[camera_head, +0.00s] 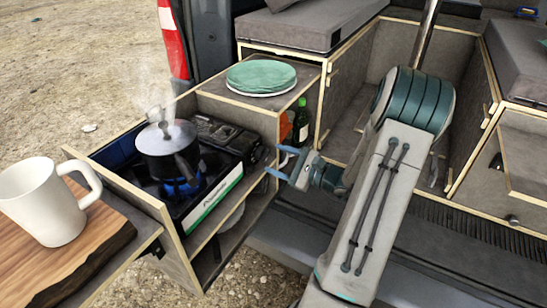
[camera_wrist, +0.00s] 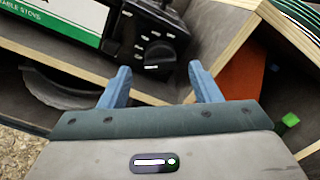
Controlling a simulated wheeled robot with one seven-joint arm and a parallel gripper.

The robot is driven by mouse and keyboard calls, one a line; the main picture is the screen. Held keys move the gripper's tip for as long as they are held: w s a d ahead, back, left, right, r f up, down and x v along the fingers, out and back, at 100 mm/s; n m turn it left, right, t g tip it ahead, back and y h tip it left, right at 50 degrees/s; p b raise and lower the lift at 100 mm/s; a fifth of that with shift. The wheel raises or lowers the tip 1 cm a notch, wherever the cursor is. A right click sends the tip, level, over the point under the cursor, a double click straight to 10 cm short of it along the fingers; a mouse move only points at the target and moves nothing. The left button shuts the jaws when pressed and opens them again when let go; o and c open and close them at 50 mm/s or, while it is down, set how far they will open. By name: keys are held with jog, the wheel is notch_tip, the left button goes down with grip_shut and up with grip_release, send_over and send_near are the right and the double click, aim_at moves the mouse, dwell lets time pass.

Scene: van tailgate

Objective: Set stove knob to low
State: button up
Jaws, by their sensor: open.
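The portable stove (camera_head: 210,185) sits in the pull-out drawer, with a blue flame burning under a lidded pot (camera_head: 168,150) that gives off steam. In the wrist view the black stove knob (camera_wrist: 158,55) shows on the stove's front face, with white marks around it, just beyond my fingertips. My gripper (camera_head: 274,162) is at the right end of the stove. In the wrist view my gripper (camera_wrist: 158,82) has its two blue fingers apart with nothing between them. The knob lies ahead of the gap, and the fingers appear apart from it.
Wooden drawer edges (camera_wrist: 100,75) run below the stove face and up its right side, close to my fingers. A green bottle (camera_head: 301,122) stands right of the stove. A white mug (camera_head: 45,200) stands on a wooden board at the left. Green plates (camera_head: 261,76) rest on the cabinet.

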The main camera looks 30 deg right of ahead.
aim_at(263, 154)
jog(key=shift+x, duration=1.05)
jog(key=c, duration=1)
